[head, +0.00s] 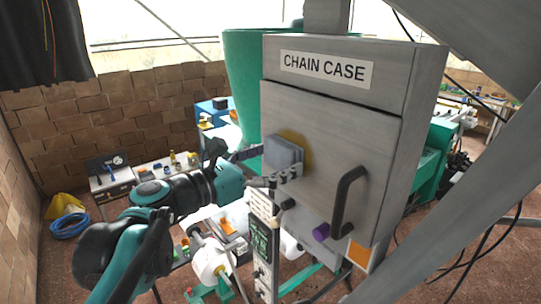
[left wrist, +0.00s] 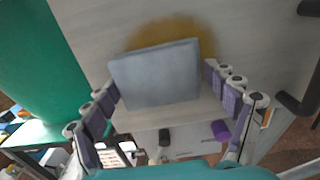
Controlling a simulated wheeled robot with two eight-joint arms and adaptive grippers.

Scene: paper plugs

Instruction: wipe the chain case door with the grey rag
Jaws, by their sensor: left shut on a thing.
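The chain case door (head: 345,145) is a grey metal panel under the label CHAIN CASE, with a black handle (head: 347,200) at its lower right. A yellow-brown stain (head: 300,142) shows on the door's left part, and also in the left wrist view (left wrist: 170,35). My left gripper (head: 270,165) is shut on the grey rag (head: 284,152), a folded block that lies over part of the stain. In the left wrist view the rag (left wrist: 157,75) sits between the fingers and covers the stain's lower part. Whether it touches the door is hard to tell. My right gripper is not in view.
A purple knob (head: 321,232) and a control panel (head: 262,240) sit below the door. A green tank (head: 243,80) stands behind, to the left. A grey beam (head: 470,180) crosses the right side. White rolls (head: 208,258) stand at the lower left.

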